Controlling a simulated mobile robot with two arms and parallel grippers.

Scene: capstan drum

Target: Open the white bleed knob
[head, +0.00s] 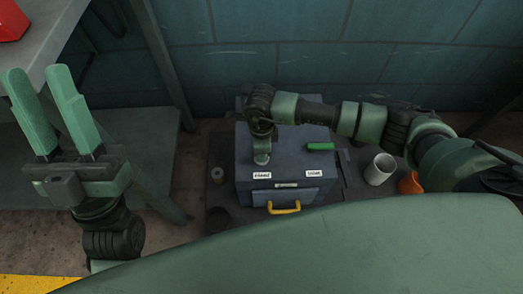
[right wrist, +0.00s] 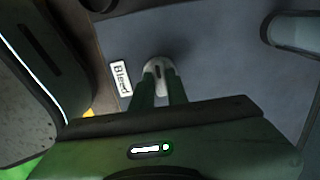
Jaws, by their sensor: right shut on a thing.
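The white bleed knob (right wrist: 158,66) has a dark slot mark and sits on the blue-grey box beside the "Bleed" label (right wrist: 121,79). My right gripper (right wrist: 160,80) is shut on the knob, one finger on each side. In the head view my right gripper (head: 262,158) points down onto the left part of the box (head: 240,188), behind the Bleed label (head: 262,175), and hides the knob there. My left gripper (head: 38,72) is raised at the far left, its green fingers apart and empty.
The box has a green bar (head: 321,146) on top and a yellow handle (head: 284,208) on its front. A grey cup (head: 380,168) and an orange object (head: 411,183) stand to its right. A metal table (head: 45,45) is at upper left.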

